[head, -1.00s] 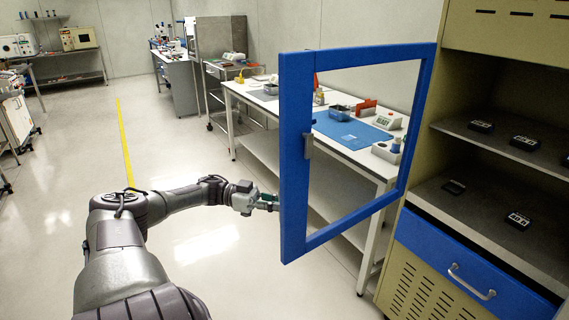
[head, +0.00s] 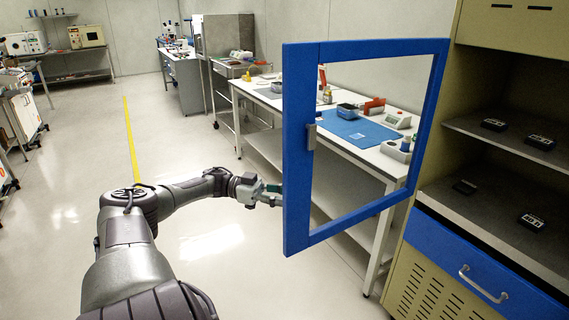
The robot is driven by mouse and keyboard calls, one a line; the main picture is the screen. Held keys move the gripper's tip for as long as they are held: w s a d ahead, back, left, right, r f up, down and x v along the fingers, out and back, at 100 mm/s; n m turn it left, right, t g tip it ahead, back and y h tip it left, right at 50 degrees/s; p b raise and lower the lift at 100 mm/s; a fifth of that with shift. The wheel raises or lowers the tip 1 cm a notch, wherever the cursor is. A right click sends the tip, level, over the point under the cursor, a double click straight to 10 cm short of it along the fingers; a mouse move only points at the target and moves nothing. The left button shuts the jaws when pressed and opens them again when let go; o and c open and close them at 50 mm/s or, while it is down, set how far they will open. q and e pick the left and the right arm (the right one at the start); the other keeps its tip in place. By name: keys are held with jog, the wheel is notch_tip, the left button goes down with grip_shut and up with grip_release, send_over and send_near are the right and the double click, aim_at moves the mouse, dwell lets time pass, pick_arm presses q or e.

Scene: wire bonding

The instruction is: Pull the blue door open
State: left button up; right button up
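The blue door (head: 299,200) is a framed door with an open or see-through middle, hinged on the beige cabinet (head: 490,35) at the right. It stands swung wide out from the cabinet front. A grey handle (head: 311,137) sits on its free-edge post. My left gripper (head: 278,194) reaches the outer edge of that post, below the handle. Its fingertips are small and partly hidden at the door edge, so I cannot tell whether they touch or grip it. My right gripper is not in view.
The cabinet shelves (head: 470,125) hold several small black devices. A blue drawer (head: 450,255) with a metal handle is below. A white workbench (head: 375,160) with a blue mat stands behind the door. Open floor (head: 70,230) lies to the left.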

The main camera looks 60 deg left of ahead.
pick_arm(q)
jog(key=shift+a, duration=0.1)
jog(key=v, duration=0.7)
jog(key=shift+s, duration=0.15)
jog(key=shift+a, duration=0.1)
dwell(0.4)
